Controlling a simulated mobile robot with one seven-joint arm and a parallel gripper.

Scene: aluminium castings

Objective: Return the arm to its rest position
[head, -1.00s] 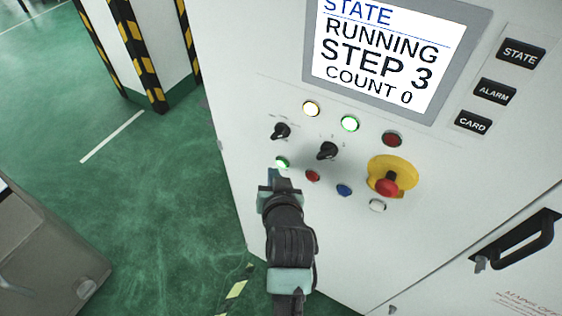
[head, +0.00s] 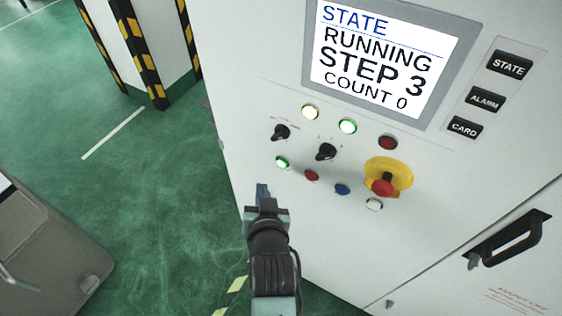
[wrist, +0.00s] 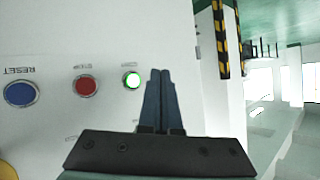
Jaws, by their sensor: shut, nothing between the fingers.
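My gripper (head: 262,190) is shut and empty in the head view, below and left of the lit green button (head: 282,162) on a white control cabinet (head: 270,105). A gap shows between the fingertips and that button. In the wrist view my closed blue fingers (wrist: 161,88) point upward in the picture, beside the lit green button (wrist: 132,80). The red button (wrist: 85,86) and blue button (wrist: 20,93) lie to its left there.
The cabinet also carries a screen (head: 372,58) reading RUNNING, STEP 3, COUNT 0, a red emergency stop on yellow (head: 388,177), black selector knobs (head: 326,151) and a handle (head: 512,238). A striped post (head: 140,50) stands at the back left. Green floor (head: 150,190) left of the cabinet is open.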

